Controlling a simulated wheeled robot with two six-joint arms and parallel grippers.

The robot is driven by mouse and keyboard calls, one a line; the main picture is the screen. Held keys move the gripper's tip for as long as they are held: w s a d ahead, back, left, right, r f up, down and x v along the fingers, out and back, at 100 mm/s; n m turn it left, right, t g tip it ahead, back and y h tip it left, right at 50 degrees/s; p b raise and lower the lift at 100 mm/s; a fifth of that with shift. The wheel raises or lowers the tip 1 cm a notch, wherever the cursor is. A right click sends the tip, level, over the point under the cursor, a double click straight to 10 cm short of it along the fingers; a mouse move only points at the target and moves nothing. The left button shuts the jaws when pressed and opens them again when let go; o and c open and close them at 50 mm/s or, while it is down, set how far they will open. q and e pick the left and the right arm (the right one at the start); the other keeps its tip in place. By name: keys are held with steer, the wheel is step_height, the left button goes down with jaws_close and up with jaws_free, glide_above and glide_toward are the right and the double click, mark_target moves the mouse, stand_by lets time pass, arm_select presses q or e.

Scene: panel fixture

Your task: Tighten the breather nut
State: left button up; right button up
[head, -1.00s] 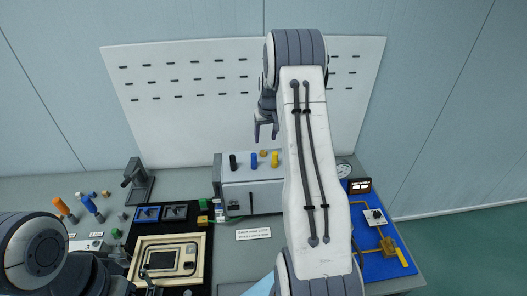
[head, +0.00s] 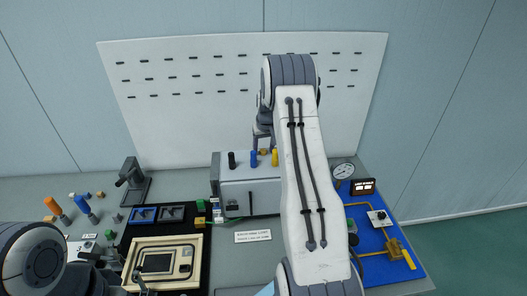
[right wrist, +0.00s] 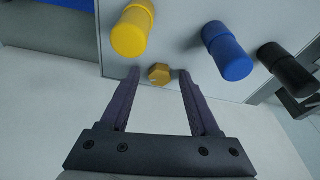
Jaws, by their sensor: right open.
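The breather nut, a brass hexagonal piece (head: 263,152), sits on top of the grey-white box (head: 250,192), behind the blue and yellow knobs. In the right wrist view the nut (right wrist: 159,74) lies between the tips of my right gripper (right wrist: 159,72), with a visible gap on each side. My right gripper (head: 263,138) is open and empty, just above the nut in the head view. My right arm covers the right part of the box. My left gripper (head: 128,268) is low at the left, partly cut off, its jaws unclear.
Black (head: 232,160), blue (head: 254,158) and yellow (head: 275,157) knobs stand close to the nut. A beige framed panel (head: 197,270) is at front left. A blue mat (head: 385,270) with brass piping and a pressure gauge (head: 343,171) are at right. A white perforated board stands behind.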

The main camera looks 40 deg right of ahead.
jaws_close()
steer(key=shift+a+m, duration=0.1)
steer(key=shift+m, duration=0.6)
steer(key=shift+m+h, duration=0.4)
steer(key=shift+m, duration=0.6)
